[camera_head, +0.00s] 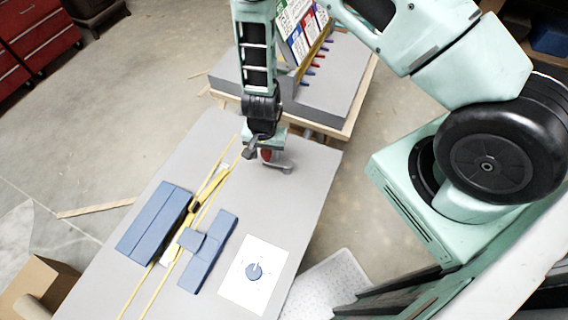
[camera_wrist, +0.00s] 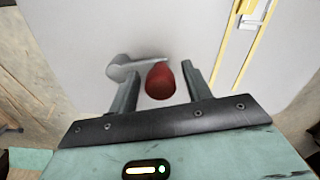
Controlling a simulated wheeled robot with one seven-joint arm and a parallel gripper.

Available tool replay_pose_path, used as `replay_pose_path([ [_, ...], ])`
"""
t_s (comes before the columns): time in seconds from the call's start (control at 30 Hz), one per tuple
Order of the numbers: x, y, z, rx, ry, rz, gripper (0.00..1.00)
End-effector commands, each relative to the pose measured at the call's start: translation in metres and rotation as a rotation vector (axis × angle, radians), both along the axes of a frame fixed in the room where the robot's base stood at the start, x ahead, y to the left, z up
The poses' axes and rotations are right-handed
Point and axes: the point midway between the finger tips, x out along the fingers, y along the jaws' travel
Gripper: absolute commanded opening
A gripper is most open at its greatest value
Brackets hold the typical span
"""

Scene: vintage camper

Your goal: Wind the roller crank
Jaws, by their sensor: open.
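The roller crank shows in the wrist view as a grey metal arm (camera_wrist: 124,66) with a red knob (camera_wrist: 160,82) at its end. In the head view the red knob (camera_head: 266,155) shows just under my gripper, and the grey arm (camera_head: 285,169) reaches to the right of it. My gripper (camera_wrist: 158,88) is open, with one finger on each side of the red knob. I see a gap between the right finger and the knob. Whether the left finger touches the knob, I cannot tell. In the head view my wrist partly hides the crank.
A grey bench with a board of coloured pens (camera_head: 303,45) stands behind.

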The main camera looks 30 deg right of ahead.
Motion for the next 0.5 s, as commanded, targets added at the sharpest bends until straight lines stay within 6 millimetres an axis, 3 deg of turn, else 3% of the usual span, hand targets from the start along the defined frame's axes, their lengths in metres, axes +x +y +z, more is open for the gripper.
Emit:
replay_pose_path([
  [0.5,0.000,0.000,0.041,-0.001,-0.001,0.001,0.49],
])
